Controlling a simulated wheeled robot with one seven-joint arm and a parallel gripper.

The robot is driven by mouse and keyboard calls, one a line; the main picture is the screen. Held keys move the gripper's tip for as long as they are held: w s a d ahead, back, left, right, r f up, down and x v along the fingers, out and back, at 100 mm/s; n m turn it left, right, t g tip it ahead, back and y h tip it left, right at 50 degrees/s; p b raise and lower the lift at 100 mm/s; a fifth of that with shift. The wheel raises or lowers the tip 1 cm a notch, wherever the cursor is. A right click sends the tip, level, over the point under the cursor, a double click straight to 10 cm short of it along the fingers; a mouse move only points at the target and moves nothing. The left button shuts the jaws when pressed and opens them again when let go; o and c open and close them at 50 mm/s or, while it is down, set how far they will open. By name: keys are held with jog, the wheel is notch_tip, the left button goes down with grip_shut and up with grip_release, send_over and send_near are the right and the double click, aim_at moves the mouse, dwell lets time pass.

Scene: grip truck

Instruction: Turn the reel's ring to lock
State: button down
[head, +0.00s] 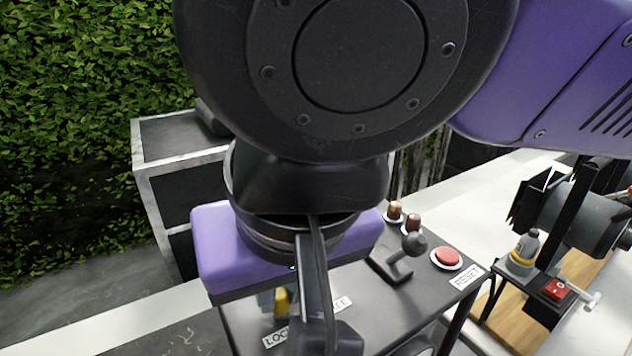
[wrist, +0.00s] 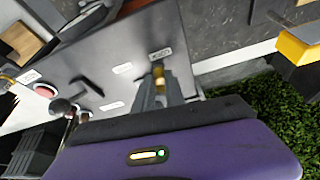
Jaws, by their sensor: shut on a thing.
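A dark grey panel (head: 370,300) carries a LOCK label (head: 277,337) and a second label, partly hidden, ending in "EE" (head: 342,304). My gripper (wrist: 158,88) is shut on a small brass-yellow part, seemingly the reel's ring or its tab (wrist: 158,72), beside a label (wrist: 160,54) in the wrist view. In the head view this yellow part (head: 282,301) shows just above the LOCK label. My arm and purple gripper body hide most of the ring, so its full shape and turn cannot be told.
On the panel are a black lever (head: 402,256), a red button (head: 447,257) by a RESET label (head: 467,276), and two small knobs (head: 394,211). A bench with a red switch (head: 556,289) and a bottle (head: 525,250) stands at right. A grey case (head: 165,140) stands behind.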

jog(key=c, duration=1.4)
grip_release()
jog(key=shift+v, duration=3.9)
